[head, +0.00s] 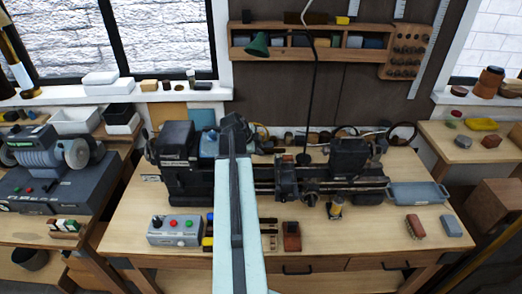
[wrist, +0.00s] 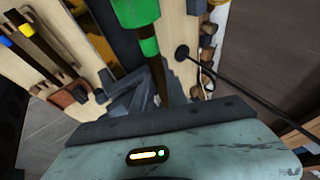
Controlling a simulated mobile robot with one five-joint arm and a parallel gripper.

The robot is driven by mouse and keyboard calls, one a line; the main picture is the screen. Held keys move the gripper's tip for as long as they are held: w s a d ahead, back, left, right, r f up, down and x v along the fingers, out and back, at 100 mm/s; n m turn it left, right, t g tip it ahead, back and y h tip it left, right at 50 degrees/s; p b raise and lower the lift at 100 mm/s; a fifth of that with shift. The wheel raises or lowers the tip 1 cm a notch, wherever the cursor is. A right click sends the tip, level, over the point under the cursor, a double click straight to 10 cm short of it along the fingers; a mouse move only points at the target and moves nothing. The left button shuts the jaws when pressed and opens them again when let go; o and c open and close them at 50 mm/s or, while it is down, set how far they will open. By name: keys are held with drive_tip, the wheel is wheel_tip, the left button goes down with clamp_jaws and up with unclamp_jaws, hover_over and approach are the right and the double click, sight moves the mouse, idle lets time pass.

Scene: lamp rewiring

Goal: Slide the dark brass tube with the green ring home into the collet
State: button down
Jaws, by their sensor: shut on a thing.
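The dark brass tube (wrist: 157,78) runs up through the wrist view from between the jaws, with its green ring (wrist: 149,47) above them. A wider bright green part (wrist: 135,12) shows beyond the ring at the top edge. My gripper (wrist: 160,92) is shut on the tube. In the head view my arm stretches forward over the bench to the lathe (head: 180,160), its end near the headstock's right side. My arm hides the tube and the work area there. I cannot make out the collet, nor whether the tube touches it.
Tubes with blue and yellow marks (wrist: 38,50) lie in a holder at the wrist view's left, near a red-brown block (wrist: 70,96). In the head view a control box (head: 175,230) stands front left, and a lamp (head: 257,45) with a thin pole stands behind the lathe.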

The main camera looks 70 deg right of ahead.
drive_tip(key=shift+w+a, duration=0.25)
drive_tip(key=shift+w, duration=0.35)
drive_tip(key=c, duration=1.2)
unclamp_jaws()
drive_tip(key=shift+c, duration=0.2)
drive_tip(key=p+v, duration=0.6)
drive_tip(key=v, duration=0.1)
drive_tip(key=shift+a+r, duration=0.2)
drive_tip(key=shift+r, duration=0.1)
